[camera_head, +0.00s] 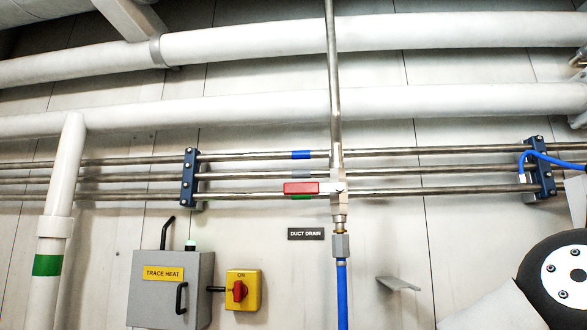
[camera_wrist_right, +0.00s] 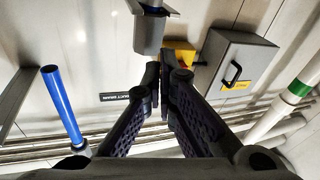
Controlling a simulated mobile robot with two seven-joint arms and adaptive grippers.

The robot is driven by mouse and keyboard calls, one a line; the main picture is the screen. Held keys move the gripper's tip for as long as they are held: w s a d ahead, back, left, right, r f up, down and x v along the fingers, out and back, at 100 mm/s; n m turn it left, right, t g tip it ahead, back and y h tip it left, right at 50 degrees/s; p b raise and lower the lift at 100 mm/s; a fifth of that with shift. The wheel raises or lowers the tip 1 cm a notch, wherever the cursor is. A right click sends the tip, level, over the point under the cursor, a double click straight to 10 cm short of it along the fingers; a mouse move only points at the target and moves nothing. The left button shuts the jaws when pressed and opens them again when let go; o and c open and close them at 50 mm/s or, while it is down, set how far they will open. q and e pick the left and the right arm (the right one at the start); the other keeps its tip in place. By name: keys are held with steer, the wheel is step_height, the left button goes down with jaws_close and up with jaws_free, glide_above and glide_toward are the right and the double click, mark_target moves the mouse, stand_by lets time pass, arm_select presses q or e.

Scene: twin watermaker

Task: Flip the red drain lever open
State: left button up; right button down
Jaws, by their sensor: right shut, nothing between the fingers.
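The red drain lever (camera_head: 301,188) lies level in the head view, pointing left from a metal valve body (camera_head: 338,190) on a vertical pipe. A "DUCT DRAIN" label (camera_head: 305,233) is below the lever, and a blue hose (camera_head: 342,290) hangs under the valve. My right gripper (camera_wrist_right: 163,78) shows in the right wrist view with its dark fingers together and nothing between them. That upside-down view also shows the label (camera_wrist_right: 122,96) and the blue hose (camera_wrist_right: 62,105). I cannot make out the lever there. Neither gripper shows in the head view.
A grey "TRACE HEAT" box (camera_head: 170,290) and a yellow switch (camera_head: 242,290) are at lower left. Thin horizontal pipes run behind the valve, held by blue clamps (camera_head: 189,178). A small bracket (camera_head: 398,284) sticks out right of the hose. Thick white pipes (camera_head: 420,103) cross above.

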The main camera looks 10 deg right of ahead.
steer(key=s+r+m+t+h, duration=0.1)
steer(key=s+r+t+h, duration=0.1)
steer(key=r, duration=0.8)
steer(key=s+r+m+t+h, duration=0.1)
steer(key=s+r+m+h, duration=0.1)
steer(key=r, duration=0.8)
steer(key=s+r+m+t+h, duration=0.2)
steer(key=s+r, duration=0.3)
steer(key=r, duration=0.5)
steer(key=shift+s+d+t+h, duration=0.15)
steer(key=shift+s+t+h, duration=0.15)
steer(key=shift+h, duration=0.5)
